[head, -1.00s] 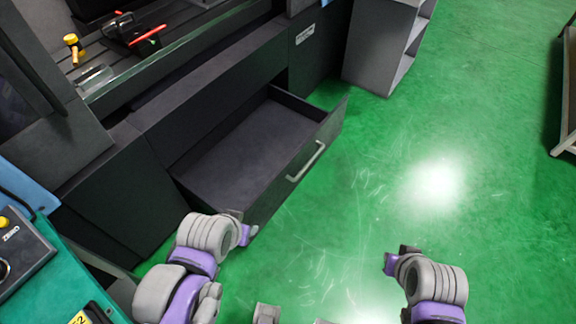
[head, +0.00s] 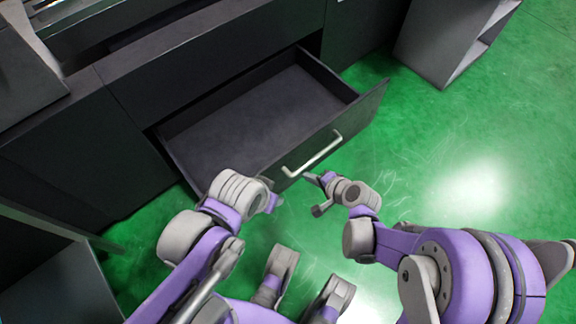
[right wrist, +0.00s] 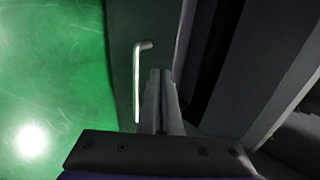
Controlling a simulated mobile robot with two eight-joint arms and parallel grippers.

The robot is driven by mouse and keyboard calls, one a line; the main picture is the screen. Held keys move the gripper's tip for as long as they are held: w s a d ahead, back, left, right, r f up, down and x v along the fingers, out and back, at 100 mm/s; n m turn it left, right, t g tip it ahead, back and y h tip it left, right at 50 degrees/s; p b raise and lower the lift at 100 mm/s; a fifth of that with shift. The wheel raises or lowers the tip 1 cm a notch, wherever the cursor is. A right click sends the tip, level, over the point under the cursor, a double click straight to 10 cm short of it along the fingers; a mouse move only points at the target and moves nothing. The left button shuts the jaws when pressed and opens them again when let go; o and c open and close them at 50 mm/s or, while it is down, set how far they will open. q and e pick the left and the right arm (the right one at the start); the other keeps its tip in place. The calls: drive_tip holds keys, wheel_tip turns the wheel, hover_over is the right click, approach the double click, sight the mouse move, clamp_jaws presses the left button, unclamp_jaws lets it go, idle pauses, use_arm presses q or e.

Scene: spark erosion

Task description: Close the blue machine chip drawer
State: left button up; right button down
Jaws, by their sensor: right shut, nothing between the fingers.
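The chip drawer (head: 225,130) is a dark grey, empty tray pulled well out of the low front of the machine (head: 190,55). Its front panel carries a silver bar handle (head: 312,157), also seen in the right wrist view (right wrist: 138,85). My right gripper (head: 309,178) is shut and empty, close to the outer face of the panel just below the handle. In the right wrist view its fingers (right wrist: 161,82) point along the panel beside the handle; contact cannot be told. My left gripper (head: 272,197) is by the near end of the panel, its jaws too small to read.
A grey open-sided cabinet (head: 445,40) stands on the floor at the upper right. The green floor (head: 470,140) right of the drawer is clear. Dark machine panels (head: 90,150) flank the drawer on the left.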

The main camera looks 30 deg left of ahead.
drive_tip(key=a+f, duration=0.1)
drive_tip(key=b, duration=0.2)
approach(280, 161)
wheel_tip(280, 161, down, 4)
drive_tip(key=a, duration=0.3)
use_arm(q)
drive_tip(key=shift+f, duration=1.25)
use_arm(e)
drive_tip(key=shift+w+a, duration=0.45)
drive_tip(key=shift+w, duration=0.25)
drive_tip(key=shift+a, duration=0.1)
